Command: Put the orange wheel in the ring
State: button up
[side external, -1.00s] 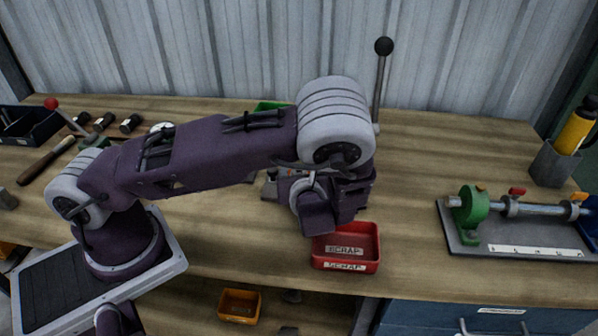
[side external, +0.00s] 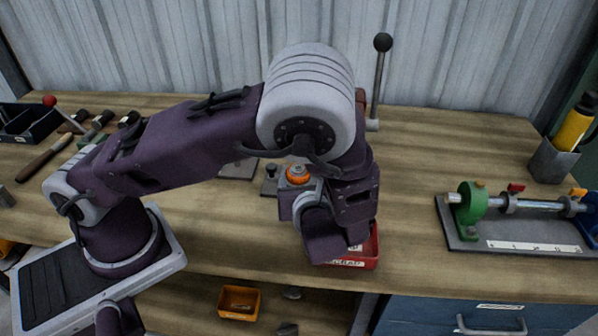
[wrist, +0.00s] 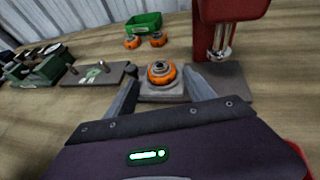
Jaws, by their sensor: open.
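An orange wheel (wrist: 161,73) with a grey metal hub sits on a grey square block (wrist: 160,93) in the wrist view. It also shows in the side view (side external: 298,174), beside my wrist. My gripper (wrist: 161,88) is open, with one finger on each side of the wheel's near side. I cannot tell whether the fingers touch it. Two more orange wheels, one on the left (wrist: 132,42) and one on the right (wrist: 157,39), stand farther back. I cannot make out a separate ring; the wheel's underside is hidden.
A green bin (wrist: 144,23) stands behind the two wheels. A red press (wrist: 232,10) stands on the right, close to the block. A grey plate with pegs (wrist: 97,74) lies on the left. The red scrap tray (side external: 372,250) is partly hidden by my wrist.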

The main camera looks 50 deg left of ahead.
jog(key=v, duration=0.3)
jog(key=shift+s+d+r, duration=0.15)
jog(key=shift+s+d, duration=0.05)
jog(key=shift+d, duration=0.05)
jog(key=s+a+r+n+g+h, duration=0.2)
jog(key=s+r+n+g+h, duration=0.1)
jog(key=s+r+n, duration=0.3)
jog(key=s+a+r+n+g+h, duration=0.35)
jog(key=r+n, duration=0.25)
jog(key=n, duration=0.2)
jog(key=s+d+r+n+t+h, duration=0.4)
jog(key=s+r+n, duration=0.3)
jog(key=n, duration=0.3)
jog(key=shift+s+d+r+t+h, duration=0.15)
jog(key=shift+s+r+t+h, duration=0.35)
jog(key=shift+s, duration=0.4)
